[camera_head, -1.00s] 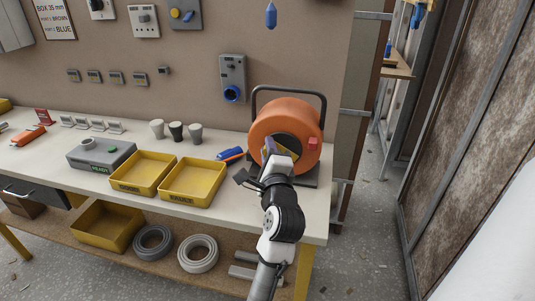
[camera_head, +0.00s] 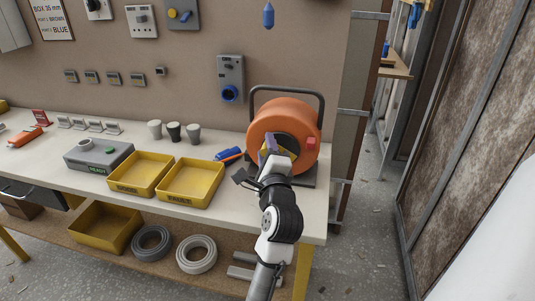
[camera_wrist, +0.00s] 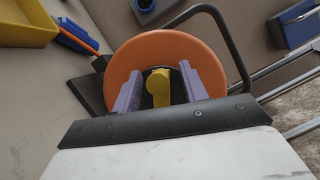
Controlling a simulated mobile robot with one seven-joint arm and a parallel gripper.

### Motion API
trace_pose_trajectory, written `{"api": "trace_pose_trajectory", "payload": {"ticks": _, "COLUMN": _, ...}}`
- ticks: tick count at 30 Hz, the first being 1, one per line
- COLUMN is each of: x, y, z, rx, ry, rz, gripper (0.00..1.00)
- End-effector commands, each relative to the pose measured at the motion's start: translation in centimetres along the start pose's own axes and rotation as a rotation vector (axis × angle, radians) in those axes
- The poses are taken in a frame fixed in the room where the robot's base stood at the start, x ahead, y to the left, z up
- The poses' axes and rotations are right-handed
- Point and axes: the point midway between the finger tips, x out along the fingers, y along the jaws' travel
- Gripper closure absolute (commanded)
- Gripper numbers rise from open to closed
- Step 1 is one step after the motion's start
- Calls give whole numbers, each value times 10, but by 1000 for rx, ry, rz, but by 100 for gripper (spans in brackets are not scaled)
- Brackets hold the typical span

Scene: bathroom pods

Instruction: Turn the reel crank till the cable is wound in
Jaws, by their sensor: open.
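The orange cable reel (camera_head: 257,126) stands on a dark base at the right end of the workbench, under a black carrying frame (camera_head: 322,105). It also shows in the wrist view (camera_wrist: 124,62). A yellow crank (camera_wrist: 158,86) is on the reel's dark hub in the wrist view, between the two purple fingers. My gripper (camera_wrist: 158,88) is open in front of the hub, with a finger on either side of the crank. I cannot tell whether the fingers touch it. In the head view my gripper (camera_head: 271,147) covers part of the hub.
Two yellow trays (camera_head: 191,183) stand on the bench left of the reel. A socket box (camera_head: 231,79) is on the wall behind. The floor right of the bench is mostly clear.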

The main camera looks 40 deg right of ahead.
Motion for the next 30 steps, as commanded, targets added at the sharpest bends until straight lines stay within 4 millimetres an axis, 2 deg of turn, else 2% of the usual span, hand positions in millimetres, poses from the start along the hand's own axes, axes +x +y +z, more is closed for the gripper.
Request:
{"api": "trace_pose_trajectory", "payload": {"ticks": 5, "x": -17, "y": 2, "z": -2, "rx": -2, "ry": 2, "rz": 0, "gripper": 57}}
{"api": "trace_pose_trajectory", "payload": {"ticks": 15, "x": -95, "y": 3, "z": -1, "rx": -4, "ry": 2, "rz": 1, "gripper": 57}}
{"api": "trace_pose_trajectory", "payload": {"ticks": 16, "x": -92, "y": -3, "z": 1, "rx": -2, "ry": 1, "rz": 6, "gripper": 57}}
{"api": "trace_pose_trajectory", "payload": {"ticks": 30, "x": -112, "y": -1, "z": 2, "rx": -2, "ry": 0, "rz": 4, "gripper": 57}}
